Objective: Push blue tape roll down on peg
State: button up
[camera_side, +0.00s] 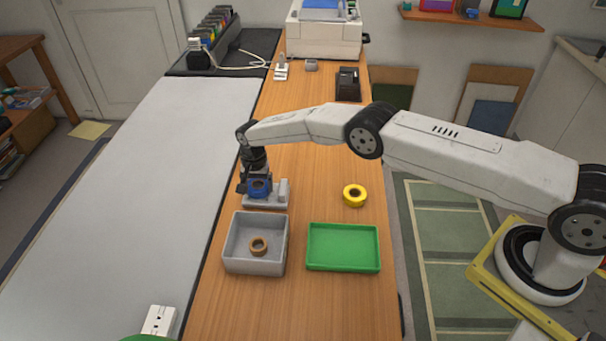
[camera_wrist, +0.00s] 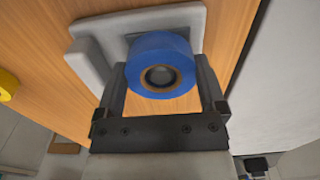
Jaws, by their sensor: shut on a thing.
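The blue tape roll (camera_side: 260,187) is at the grey holder (camera_side: 283,190) on the wooden table. In the wrist view the blue tape roll (camera_wrist: 160,46) sits between my fingers, its brown core facing the camera. A dull grey round shape shows inside the core; I cannot tell whether it is the peg or how far the roll is on it. My gripper (camera_side: 255,184) is shut on the roll, with one finger on each side in the wrist view (camera_wrist: 161,68). The grey holder's base (camera_wrist: 92,60) lies behind the roll there.
A grey bin (camera_side: 231,246) with a brown tape roll (camera_side: 258,246) inside stands in front of the holder. A green tray (camera_side: 343,268) lies to its right. A yellow tape roll (camera_side: 354,195) lies on the table right of the holder, with clear wood between.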

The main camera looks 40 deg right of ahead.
jog(key=shift+f, duration=0.2)
jog(key=o, duration=0.9)
jog(key=shift+r, duration=0.1)
notch_tip(320, 180, up, 10)
dwell(0.8)
dwell(1.0)
notch_tip(320, 180, up, 10)
dwell(1.1)
dwell(0.4)
